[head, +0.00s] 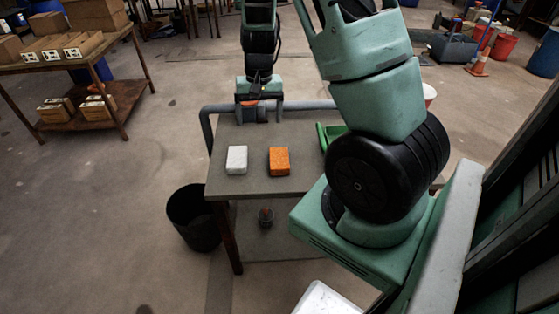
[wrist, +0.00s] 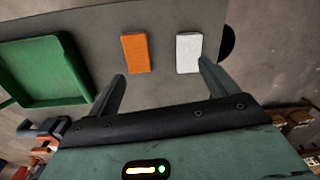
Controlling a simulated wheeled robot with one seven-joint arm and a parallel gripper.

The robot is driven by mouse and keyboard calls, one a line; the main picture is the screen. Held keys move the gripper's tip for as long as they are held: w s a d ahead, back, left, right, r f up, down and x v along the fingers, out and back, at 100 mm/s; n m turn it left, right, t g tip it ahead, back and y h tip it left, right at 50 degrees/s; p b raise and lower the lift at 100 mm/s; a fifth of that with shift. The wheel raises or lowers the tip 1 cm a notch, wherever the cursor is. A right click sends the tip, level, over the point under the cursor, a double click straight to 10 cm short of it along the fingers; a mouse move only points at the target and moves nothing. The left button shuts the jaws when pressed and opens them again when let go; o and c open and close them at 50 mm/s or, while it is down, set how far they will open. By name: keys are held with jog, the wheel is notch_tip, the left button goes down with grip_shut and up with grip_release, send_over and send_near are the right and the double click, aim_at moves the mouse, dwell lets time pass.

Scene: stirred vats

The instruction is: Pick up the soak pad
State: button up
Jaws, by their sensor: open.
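Two small blocks lie flat and apart on the grey table (head: 260,187): a white one (head: 236,159) and an orange one (head: 279,160). I cannot tell from looks alone which of them is the soak pad. In the wrist view the orange block (wrist: 135,53) and the white block (wrist: 189,53) lie side by side. My gripper (head: 259,115) is open and empty over the far edge of the table, pointing down. In the wrist view my gripper's fingers (wrist: 163,70) stand wide apart, and both blocks show beyond them, not touched.
A green tray (wrist: 47,75) lies on the table beside the orange block, partly hidden by my arm in the head view. A grey pipe (head: 209,120) runs along the far edge. A black bucket (head: 193,222) stands on the floor left of the table. The tabletop around the blocks is clear.

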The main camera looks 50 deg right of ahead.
jog(key=s+d+f+m, duration=0.2)
jog(key=d, duration=0.5)
send_over(279, 158)
jog(key=shift+h, duration=0.3)
jog(key=f, duration=1.1)
jog(key=shift+d+b, duration=0.2)
jog(key=shift+b, duration=0.1)
jog(key=shift+a+f, duration=0.1)
jog(key=shift+f, duration=2.9)
jog(key=c, duration=1.1)
jog(key=shift+r, duration=0.15)
jog(key=shift+c, duration=0.2)
notch_tip(279, 158, up, 10)
jog(key=shift+p, duration=0.35)
